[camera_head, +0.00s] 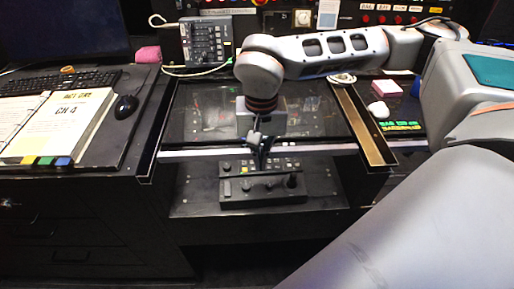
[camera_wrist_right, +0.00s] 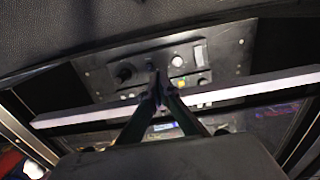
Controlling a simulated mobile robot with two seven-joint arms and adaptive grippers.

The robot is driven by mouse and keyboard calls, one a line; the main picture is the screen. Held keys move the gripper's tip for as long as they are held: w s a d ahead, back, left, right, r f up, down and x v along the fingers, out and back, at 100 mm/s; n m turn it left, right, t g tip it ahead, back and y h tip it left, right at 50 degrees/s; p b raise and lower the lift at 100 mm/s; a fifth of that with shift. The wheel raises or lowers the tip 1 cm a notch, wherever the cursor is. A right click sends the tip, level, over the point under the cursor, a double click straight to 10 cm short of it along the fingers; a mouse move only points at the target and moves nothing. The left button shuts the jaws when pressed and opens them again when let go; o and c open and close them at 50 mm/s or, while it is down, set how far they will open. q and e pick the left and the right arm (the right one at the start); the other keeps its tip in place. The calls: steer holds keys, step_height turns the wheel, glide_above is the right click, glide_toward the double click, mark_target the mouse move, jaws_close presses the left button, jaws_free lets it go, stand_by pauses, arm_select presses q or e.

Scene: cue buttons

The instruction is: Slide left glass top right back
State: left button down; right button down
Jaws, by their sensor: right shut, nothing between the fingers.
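A dark, see-through glass top (camera_head: 205,125) lies between two metal side rails in the middle of the head view, with a pale strip along its front edge (camera_head: 200,152). My right gripper (camera_head: 262,152) points down at this front edge, near its middle. Its fingers are shut with nothing between them. In the right wrist view the closed fingertips (camera_wrist_right: 157,88) overlap the pale strip (camera_wrist_right: 240,89); I cannot tell whether they touch it. My left gripper is not in view.
A control panel (camera_head: 215,192) with a joystick and buttons sits below the front edge. A brass-coloured rail (camera_head: 362,125) bounds the right side. At left are a binder (camera_head: 60,125), a mouse (camera_head: 126,107) and a keyboard (camera_head: 50,82). A grey keypad box (camera_head: 207,43) stands behind.

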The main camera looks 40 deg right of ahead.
steer(key=shift+w+d+p, duration=0.15)
steer(key=shift+w+d, duration=0.6)
steer(key=shift+w, duration=0.5)
steer(key=shift+w+d+p, duration=0.15)
steer(key=shift+w+d, duration=0.65)
steer(key=shift+w, duration=0.45)
steer(key=shift+w+d+p, duration=0.15)
steer(key=shift+w+d, duration=0.6)
steer(key=shift+w, duration=0.5)
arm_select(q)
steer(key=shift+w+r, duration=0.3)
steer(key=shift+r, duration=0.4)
arm_select(e)
steer(key=shift+w+d, duration=0.1)
steer(key=shift+w, duration=0.05)
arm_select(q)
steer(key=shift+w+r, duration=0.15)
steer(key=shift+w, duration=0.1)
